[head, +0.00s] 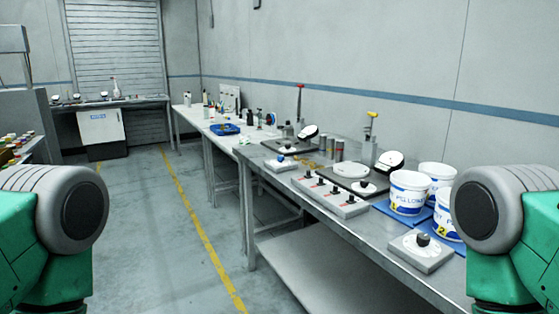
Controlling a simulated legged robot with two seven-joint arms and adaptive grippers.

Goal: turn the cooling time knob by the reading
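A grey box (421,254) with a black knob (423,239) on a white dial stands at the near right of the metal workbench. A longer grey box (330,198) farther along carries several black knobs. Another small box (276,166) with a blue knob (281,158) stands beyond it. I cannot read which knob is for cooling time. Two tilted round gauges, one far (309,131) and one nearer (389,159), stand on the bench; their readings are too small to tell. Only parts of my arms show at both sides; neither gripper is in view.
White tubs (408,194) with blue labels stand on blue mats at the right of the metal bench (385,257). A white table (199,113) with a blue tray (224,129) stands beyond. The floor (150,240) left of the bench is clear, with a yellow line.

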